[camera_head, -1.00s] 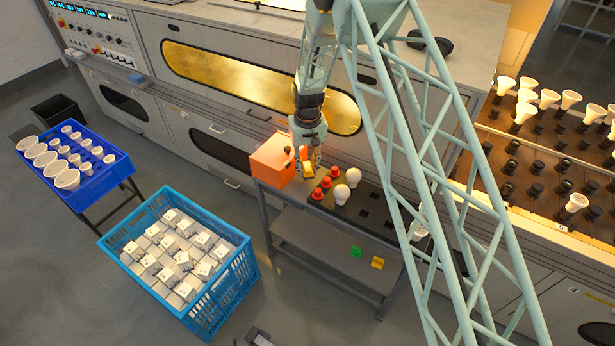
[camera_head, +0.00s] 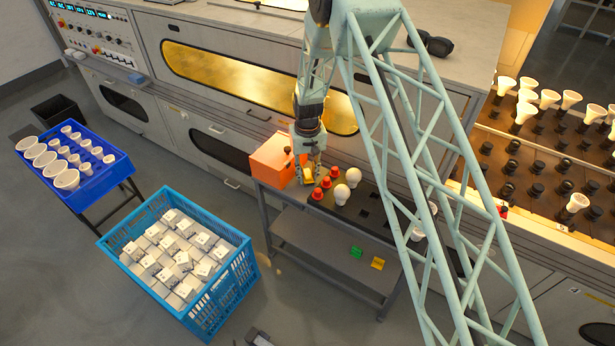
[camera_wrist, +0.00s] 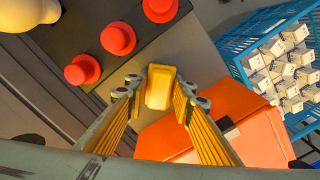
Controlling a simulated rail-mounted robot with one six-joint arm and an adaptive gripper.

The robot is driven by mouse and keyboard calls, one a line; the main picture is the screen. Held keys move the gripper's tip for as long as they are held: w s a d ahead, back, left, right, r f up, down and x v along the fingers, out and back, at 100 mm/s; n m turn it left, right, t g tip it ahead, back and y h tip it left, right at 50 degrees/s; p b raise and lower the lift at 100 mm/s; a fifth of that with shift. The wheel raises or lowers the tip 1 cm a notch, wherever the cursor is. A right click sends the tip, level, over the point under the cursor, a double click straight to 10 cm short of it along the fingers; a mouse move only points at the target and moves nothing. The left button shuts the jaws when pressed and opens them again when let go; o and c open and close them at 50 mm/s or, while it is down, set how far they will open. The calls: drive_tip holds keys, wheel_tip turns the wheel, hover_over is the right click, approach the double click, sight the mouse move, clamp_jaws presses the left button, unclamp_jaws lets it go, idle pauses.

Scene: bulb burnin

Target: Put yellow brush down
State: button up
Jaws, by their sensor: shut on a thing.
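The yellow brush (camera_wrist: 159,88) is between the fingertips of my gripper (camera_wrist: 160,97) in the wrist view, and the fingers are shut on it. In the head view my gripper (camera_head: 307,178) is low over the left part of the small grey table, between the orange box and the red caps. The brush (camera_head: 312,186) shows there as a small yellow patch. Whether it touches the table top cannot be told.
The orange box (camera_head: 273,160) stands just left of my gripper. Several red caps (camera_head: 326,182) and two white bulbs (camera_head: 341,194) stand to the right on a dark tray. A green block (camera_head: 356,252) and a yellow block (camera_head: 377,263) lie on the lower shelf. A blue crate (camera_head: 222,296) stands at lower left.

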sight(308, 174)
drive_tip(key=shift+f, duration=0.1)
drive_tip(key=o, duration=0.9)
drive_tip(key=shift+r+p, duration=0.6)
drive_tip(key=shift+r, duration=5.5)
